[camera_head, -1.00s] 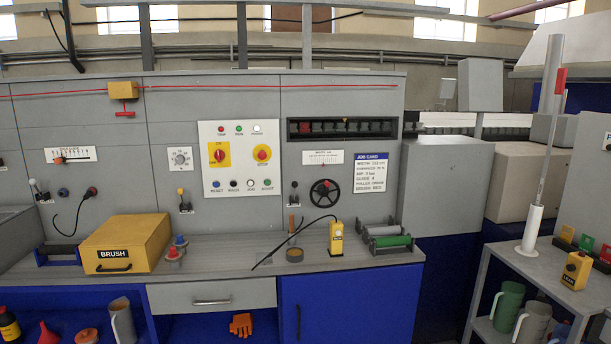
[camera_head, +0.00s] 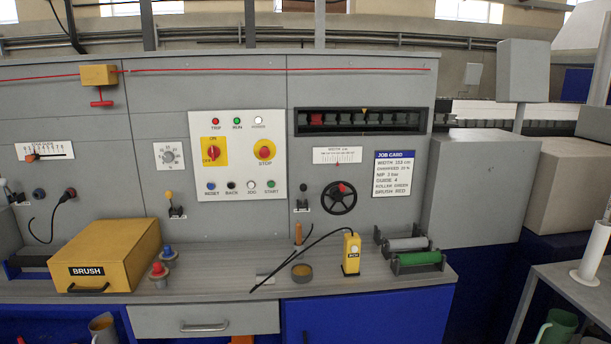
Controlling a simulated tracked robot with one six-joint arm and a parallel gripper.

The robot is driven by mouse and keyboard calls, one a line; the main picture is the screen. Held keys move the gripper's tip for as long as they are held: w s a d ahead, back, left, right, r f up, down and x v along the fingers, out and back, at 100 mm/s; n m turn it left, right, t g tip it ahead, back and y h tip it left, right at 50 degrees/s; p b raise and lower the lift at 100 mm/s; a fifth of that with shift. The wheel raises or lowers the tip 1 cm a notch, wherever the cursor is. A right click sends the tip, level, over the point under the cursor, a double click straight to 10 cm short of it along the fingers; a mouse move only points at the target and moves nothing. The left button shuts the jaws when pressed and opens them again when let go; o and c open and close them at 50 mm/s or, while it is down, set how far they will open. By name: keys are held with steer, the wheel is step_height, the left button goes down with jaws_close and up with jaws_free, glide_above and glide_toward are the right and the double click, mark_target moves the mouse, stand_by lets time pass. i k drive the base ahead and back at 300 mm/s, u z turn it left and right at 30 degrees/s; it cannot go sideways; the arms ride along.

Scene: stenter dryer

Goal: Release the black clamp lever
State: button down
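A small lever with a black knob (camera_head: 303,189) stands on the grey panel, just left of the black handwheel (camera_head: 339,198). It looks upright, above a small label plate. Its base is small in the picture, and I cannot tell its clamp state. A similar lever with a yellow knob (camera_head: 169,195) stands further left on the panel. My gripper is not in view.
A width scale (camera_head: 337,155) and job card (camera_head: 394,174) are above and beside the handwheel. The bench (camera_head: 215,285) below holds a yellow BRUSH box (camera_head: 108,255), a yellow pendant (camera_head: 351,253) with black cable, and rollers (camera_head: 418,258). A side table (camera_head: 570,285) stands right.

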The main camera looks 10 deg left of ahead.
mark_target(303, 186)
steer(key=u, duration=0.25)
steer(key=i, duration=0.65)
steer(key=u, duration=0.7)
steer(key=i, duration=0.5)
steer(key=u, duration=0.35)
